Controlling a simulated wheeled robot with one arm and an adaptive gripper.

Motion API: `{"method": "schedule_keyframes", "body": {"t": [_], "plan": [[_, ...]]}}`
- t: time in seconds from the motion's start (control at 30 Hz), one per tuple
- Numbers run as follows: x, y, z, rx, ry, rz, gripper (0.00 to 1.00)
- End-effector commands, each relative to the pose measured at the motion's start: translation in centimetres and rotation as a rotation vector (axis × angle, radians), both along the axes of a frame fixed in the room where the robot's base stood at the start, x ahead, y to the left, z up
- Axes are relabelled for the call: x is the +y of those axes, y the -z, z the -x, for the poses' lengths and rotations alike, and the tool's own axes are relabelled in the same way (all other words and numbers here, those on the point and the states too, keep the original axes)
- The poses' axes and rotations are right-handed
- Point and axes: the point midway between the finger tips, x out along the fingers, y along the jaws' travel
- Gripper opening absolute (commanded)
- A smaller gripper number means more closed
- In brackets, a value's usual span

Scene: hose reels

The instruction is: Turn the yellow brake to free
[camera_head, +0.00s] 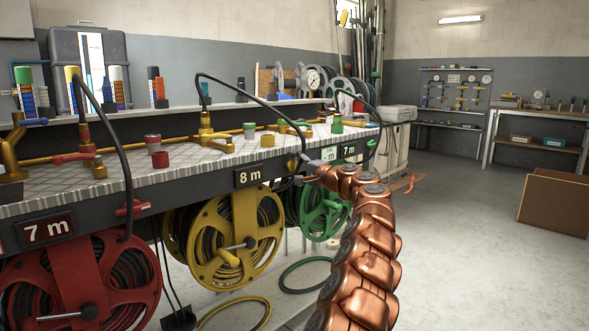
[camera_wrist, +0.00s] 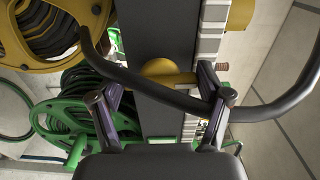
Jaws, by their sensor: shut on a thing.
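In the wrist view, the yellow brake (camera_wrist: 162,70) is a round hub with a short bar on the dark bench front. The exact contact is partly hidden by a black hose crossing in front. In the head view my gripper (camera_head: 308,172) is at the bench front edge, and I cannot make out the brake behind it. The yellow reel also shows in the wrist view (camera_wrist: 45,40).
A black hose (camera_wrist: 170,95) curves across the fingers. A red reel (camera_head: 85,285) with its red brake (camera_head: 132,208) is at left, a green reel (camera_head: 322,212) beyond. Brass valves (camera_head: 207,132) stand on the bench top.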

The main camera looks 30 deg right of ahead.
Motion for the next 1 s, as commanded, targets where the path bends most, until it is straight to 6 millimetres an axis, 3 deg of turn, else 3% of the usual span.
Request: {"method": "schedule_keyframes", "body": {"t": [0.1, 0.13, 0.33, 0.77, 1.0], "plan": [[0.2, 0.2, -0.1, 0.004, -0.004, 0.002, 0.42], [0.2, 0.2, -0.1, 0.004, -0.004, 0.002, 0.80], [0.1, 0.1, 0.0, 0.002, -0.003, 0.000, 1.00], [0.0, 0.0, 0.2, 0.000, -0.001, -0.001, 1.00], [-0.4, -0.2, 1.7, -0.001, 0.001, -0.003, 1.00]]}}
